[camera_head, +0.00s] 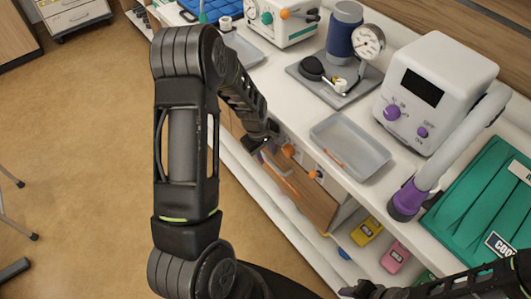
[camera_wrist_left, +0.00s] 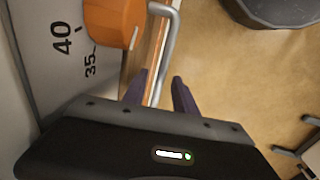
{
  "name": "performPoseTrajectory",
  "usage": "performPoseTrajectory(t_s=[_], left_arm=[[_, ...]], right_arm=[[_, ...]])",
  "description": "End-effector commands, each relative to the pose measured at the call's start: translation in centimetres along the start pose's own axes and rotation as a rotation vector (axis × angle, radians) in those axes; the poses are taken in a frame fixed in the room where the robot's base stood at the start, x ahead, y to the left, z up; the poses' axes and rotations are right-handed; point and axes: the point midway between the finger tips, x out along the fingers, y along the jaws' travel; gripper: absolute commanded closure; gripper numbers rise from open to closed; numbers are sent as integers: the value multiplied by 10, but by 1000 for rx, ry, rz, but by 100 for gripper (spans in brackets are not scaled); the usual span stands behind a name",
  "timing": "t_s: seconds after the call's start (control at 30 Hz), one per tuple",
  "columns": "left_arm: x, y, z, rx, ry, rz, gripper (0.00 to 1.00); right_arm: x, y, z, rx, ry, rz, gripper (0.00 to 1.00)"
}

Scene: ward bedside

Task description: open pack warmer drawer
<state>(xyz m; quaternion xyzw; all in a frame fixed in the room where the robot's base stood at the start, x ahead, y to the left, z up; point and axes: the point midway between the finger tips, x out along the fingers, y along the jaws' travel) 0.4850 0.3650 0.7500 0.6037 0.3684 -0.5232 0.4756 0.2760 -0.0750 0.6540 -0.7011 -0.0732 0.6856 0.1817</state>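The pack warmer is built in under the counter, with a pale panel and orange knobs (camera_head: 288,151). Its wood-coloured drawer front (camera_head: 312,207) is below the panel; I cannot tell if it is slightly open. In the left wrist view an orange knob (camera_wrist_left: 112,20) sits by a dial marked 40 and 35. A grey metal bar handle (camera_wrist_left: 168,42) stands off the wood edge and runs down between my fingers. My left gripper (camera_head: 268,143) is open around the handle, its fingers apart in the left wrist view (camera_wrist_left: 159,90). My right gripper (camera_head: 358,290) is low at the right, partly cut off.
Yellow (camera_head: 367,231) and pink (camera_head: 396,256) boxes lie on the lower shelf. The floor at left is mostly clear.

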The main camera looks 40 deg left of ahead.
Motion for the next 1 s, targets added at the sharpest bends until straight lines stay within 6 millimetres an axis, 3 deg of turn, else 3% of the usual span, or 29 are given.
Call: performPoseTrajectory(t_s=[0.4, 1.0], left_arm=[[0, 0, 0, 0, 0, -1, 100], [0, 0, 0, 0, 0, -1, 100]], right_arm=[[0, 0, 0, 0, 0, 0, 64], [0, 0, 0, 0, 0, 0, 64]])
